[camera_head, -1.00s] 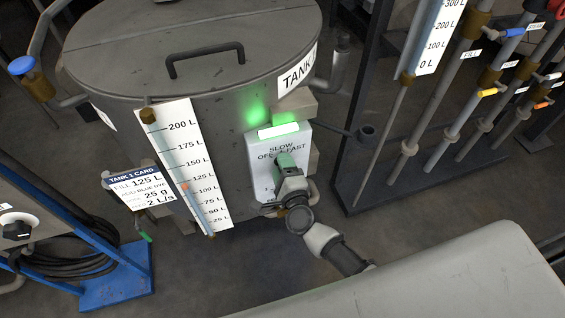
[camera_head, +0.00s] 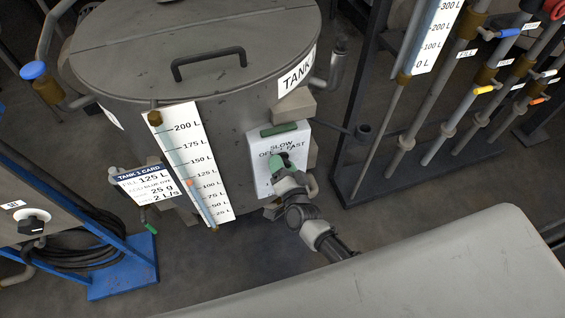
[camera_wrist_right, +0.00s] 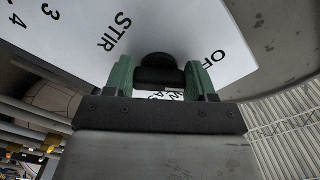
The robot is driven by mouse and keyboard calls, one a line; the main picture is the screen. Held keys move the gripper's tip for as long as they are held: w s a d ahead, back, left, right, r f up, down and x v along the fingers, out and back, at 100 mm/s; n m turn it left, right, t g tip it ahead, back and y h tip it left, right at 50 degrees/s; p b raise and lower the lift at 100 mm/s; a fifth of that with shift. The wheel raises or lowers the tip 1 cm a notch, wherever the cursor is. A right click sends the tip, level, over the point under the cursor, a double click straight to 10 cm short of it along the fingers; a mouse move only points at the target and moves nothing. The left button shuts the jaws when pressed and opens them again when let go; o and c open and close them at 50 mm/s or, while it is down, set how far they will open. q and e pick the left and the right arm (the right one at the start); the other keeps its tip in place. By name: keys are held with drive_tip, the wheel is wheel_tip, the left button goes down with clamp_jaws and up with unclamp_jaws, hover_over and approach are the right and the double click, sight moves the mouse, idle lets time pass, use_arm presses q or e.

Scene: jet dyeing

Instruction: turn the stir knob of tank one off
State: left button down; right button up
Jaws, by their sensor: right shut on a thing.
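Tank one (camera_head: 190,60) is a grey lidded tank with a white control panel (camera_head: 262,185) on its front, lettered SLOW, OFF and FAST. The black stir knob (camera_wrist_right: 157,72) shows in the right wrist view between the two green fingers. My right gripper (camera_head: 279,162) is at the panel and shut on the knob; it also shows in the right wrist view (camera_wrist_right: 160,80). The lamp (camera_head: 279,129) above the lettering is dark green and unlit. Most of the knob is hidden by the gripper in the head view. My left gripper is not in view.
A level gauge (camera_head: 190,165) and the tank card (camera_head: 146,184) are left of the panel. A blue-framed unit (camera_head: 122,270) stands at the lower left. Pipes with coloured valves (camera_head: 485,89) stand at the right. A pale grey surface (camera_head: 450,270) fills the lower right.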

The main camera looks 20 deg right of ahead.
drive_tip(key=shift+f+n+p, duration=0.1)
drive_tip(key=shift+n+p, duration=0.2)
drive_tip(key=shift+n, duration=0.9)
drive_tip(key=o, duration=0.9)
drive_tip(key=s, duration=1.1)
drive_tip(key=shift+d, duration=0.25)
drive_tip(key=shift+w, duration=0.1)
